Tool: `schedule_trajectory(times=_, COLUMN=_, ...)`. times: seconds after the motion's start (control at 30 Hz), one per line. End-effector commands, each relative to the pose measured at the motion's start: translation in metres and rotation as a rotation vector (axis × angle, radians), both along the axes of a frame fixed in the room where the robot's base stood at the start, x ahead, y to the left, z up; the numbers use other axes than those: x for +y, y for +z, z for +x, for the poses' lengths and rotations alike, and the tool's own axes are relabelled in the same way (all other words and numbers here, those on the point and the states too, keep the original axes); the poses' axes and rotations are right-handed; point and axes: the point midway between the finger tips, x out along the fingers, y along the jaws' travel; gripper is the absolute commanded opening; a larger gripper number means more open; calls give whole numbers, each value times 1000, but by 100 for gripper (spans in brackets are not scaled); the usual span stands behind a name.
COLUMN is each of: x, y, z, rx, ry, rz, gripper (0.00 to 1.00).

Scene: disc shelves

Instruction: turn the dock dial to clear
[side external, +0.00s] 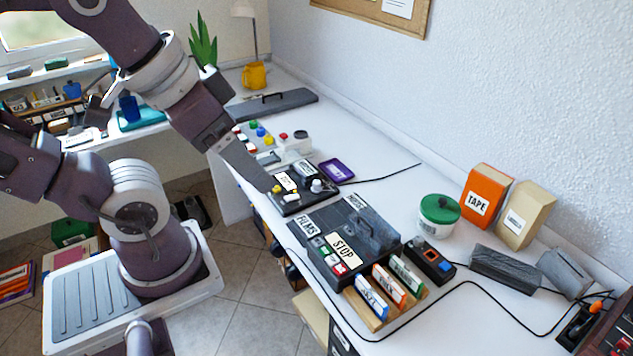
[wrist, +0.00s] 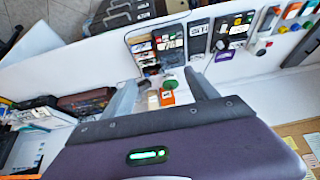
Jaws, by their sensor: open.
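A dark control box (side external: 291,197) lies on the white bench in the side view. It bears white labels that are too small to read surely, a pale round knob (side external: 317,186) at its right and a small yellow part at its left. I cannot tell surely that this knob is the dock dial, nor read its setting. My gripper (side external: 266,188) reaches down at the box's left end, with its fingers partly overlapping in this view. In the wrist view my gripper (wrist: 163,80) has its two fingers well apart, with nothing held between them. I cannot pick out the dial surely there.
A panel with coloured buttons (side external: 262,140) and a purple tray (side external: 337,169) lie beyond the box. A green-lidded tub (side external: 439,214) stands right. Black cables cross the bench.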

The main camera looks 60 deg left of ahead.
Motion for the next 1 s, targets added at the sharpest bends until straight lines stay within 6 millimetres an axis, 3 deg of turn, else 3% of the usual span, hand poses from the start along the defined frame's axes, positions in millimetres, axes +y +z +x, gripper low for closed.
schedule_trajectory(times=0.03, x=0, y=1, z=1, rx=2, ry=4, rz=-2, gripper=57)
schedule_trajectory(times=0.1, x=2, y=6, z=14, rx=20, ry=45, rz=-24, gripper=44)
schedule_trajectory(times=0.17, x=7, y=13, z=38, rx=51, ry=122, rz=-64, gripper=44)
schedule_trajectory(times=0.27, x=29, y=19, z=104, rx=119, ry=328, rz=-159, gripper=44)
schedule_trajectory(times=0.37, x=68, y=4, z=173, rx=183, ry=563, rz=-243, gripper=44)
schedule_trajectory(times=0.47, x=118, y=-35, z=234, rx=240, ry=797, rz=-306, gripper=44)
schedule_trajectory(times=0.57, x=175, y=-96, z=279, rx=290, ry=1030, rz=-350, gripper=44)
schedule_trajectory(times=0.6, x=198, y=-125, z=291, rx=309, ry=1117, rz=-360, gripper=44)
schedule_trajectory(times=0.7, x=248, y=-198, z=306, rx=345, ry=1311, rz=-378, gripper=44)
schedule_trajectory(times=0.8, x=280, y=-256, z=306, rx=368, ry=1445, rz=-384, gripper=44)
schedule_trajectory(times=0.9, x=296, y=-290, z=303, rx=381, ry=1517, rz=-386, gripper=44)
schedule_trajectory(times=1.0, x=301, y=-307, z=301, rx=386, ry=1542, rz=-385, gripper=44)
